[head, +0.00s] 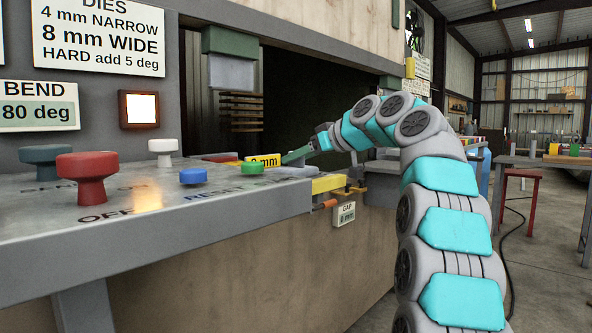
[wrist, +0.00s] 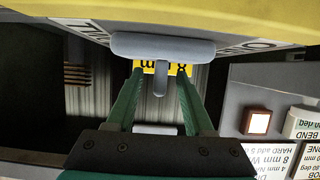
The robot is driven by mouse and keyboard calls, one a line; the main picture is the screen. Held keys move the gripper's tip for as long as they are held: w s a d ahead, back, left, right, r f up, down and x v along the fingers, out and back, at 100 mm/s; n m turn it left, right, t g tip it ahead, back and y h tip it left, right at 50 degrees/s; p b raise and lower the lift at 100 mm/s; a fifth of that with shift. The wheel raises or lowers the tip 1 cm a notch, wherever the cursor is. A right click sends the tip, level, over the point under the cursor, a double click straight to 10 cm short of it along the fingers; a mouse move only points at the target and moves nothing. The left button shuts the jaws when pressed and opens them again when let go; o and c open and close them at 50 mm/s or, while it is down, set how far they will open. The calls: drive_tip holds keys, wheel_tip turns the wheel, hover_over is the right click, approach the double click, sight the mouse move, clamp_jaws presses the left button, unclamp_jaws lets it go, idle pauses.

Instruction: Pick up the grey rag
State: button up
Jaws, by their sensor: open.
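I cannot make out a grey rag in either view. My gripper (head: 296,156) is at the end of my bent arm, over the right end of the machine's grey bench. In the wrist view my gripper (wrist: 160,73) shows two green fingers standing apart. A grey T-shaped handle (wrist: 160,47) shows at and between the fingertips, with a yellow "8 mm" label (wrist: 148,66) behind it. I cannot tell whether the fingers touch the handle. The yellow "8 mm" block (head: 263,160) also shows beside my gripper in the head view.
The grey bench (head: 230,222) carries a red knob (head: 87,177), a white knob (head: 162,151), a blue button (head: 193,176) and a green button (head: 252,169). A lit square lamp (head: 139,109) is on the panel. Tables and a red stool (head: 522,176) stand at right, with open floor between.

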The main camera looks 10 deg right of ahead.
drive_tip(key=shift+w+a+f, duration=0.25)
drive_tip(key=shift+w, duration=0.15)
drive_tip(key=shift+c, duration=0.4)
clamp_jaws()
